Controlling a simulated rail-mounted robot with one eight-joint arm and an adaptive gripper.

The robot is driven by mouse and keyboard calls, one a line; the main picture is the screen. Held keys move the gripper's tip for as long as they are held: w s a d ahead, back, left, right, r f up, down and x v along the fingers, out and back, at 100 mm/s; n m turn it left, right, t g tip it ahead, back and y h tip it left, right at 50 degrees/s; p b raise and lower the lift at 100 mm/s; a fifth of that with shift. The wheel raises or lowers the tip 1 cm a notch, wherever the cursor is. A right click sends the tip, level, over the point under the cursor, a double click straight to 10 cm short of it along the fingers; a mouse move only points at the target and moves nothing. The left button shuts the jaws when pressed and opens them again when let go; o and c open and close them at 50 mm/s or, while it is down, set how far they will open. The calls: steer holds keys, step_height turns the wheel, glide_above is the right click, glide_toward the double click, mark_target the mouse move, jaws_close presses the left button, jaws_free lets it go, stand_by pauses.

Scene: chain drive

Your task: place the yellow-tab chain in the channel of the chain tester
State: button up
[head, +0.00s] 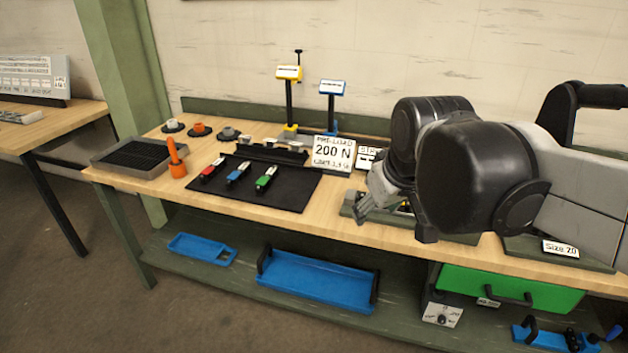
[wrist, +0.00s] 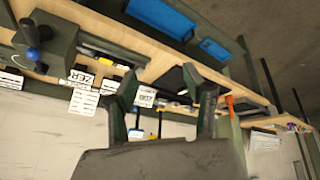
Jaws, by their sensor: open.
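My gripper (head: 374,196) is above the bench, over a low grey-green fixture (head: 350,204). In the wrist view its two dark fingers (wrist: 165,98) are spread apart with no object held between them. A small patch of yellow (head: 406,207) shows in the fixture beneath my arm. It may be the yellow-tab chain, but my arm hides most of it. Chains with red (head: 208,172), blue (head: 238,174) and green (head: 265,179) tabs lie on a black mat (head: 290,192). I cannot tell for certain which fixture is the chain tester; its channel is not clearly visible.
A yellow-topped post (head: 289,73) and a blue-topped post (head: 333,87) stand behind the mat. A 200 N sign (head: 333,154) stands near my gripper. An orange-handled tool (head: 176,160) and a grey tray (head: 140,157) are at left. Bare wood lies before the mat.

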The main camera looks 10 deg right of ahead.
steer(key=s+a+f+m+t, duration=0.1)
steer(key=s+f, duration=0.3)
steer(key=s, duration=0.4)
steer(key=shift+a+f+m+t, duration=0.3)
steer(key=shift+a+f+m, duration=0.1)
steer(key=shift+a+m, duration=0.3)
steer(key=shift+a, duration=0.1)
